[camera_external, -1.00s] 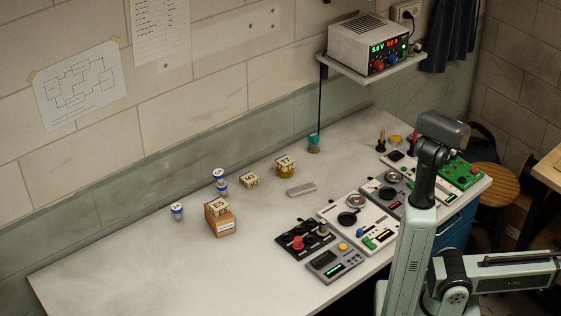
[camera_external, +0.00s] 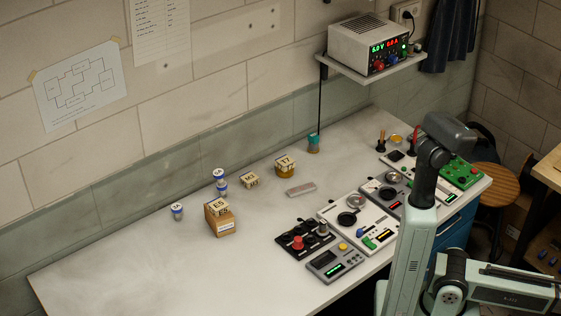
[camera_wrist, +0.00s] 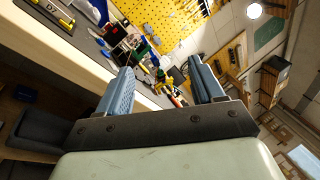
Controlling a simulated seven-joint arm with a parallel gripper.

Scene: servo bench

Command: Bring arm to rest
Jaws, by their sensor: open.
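My gripper (camera_wrist: 162,80) shows in the wrist view with its two blue-grey fingers spread apart and nothing between them. The wrist view is tilted, and the fingers point toward a cluttered bench and a yellow pegboard (camera_wrist: 165,25) at some distance. In the external view my arm stands at the right, in front of the bench's right end, and my fingers cannot be made out there.
The white bench (camera_external: 130,265) holds boxes marked with letters (camera_external: 220,218), small jars (camera_external: 177,211), and several control modules (camera_external: 335,262). A power supply (camera_external: 365,45) sits on a wall shelf. A wooden stool (camera_external: 486,182) stands behind my arm. The bench's left part is clear.

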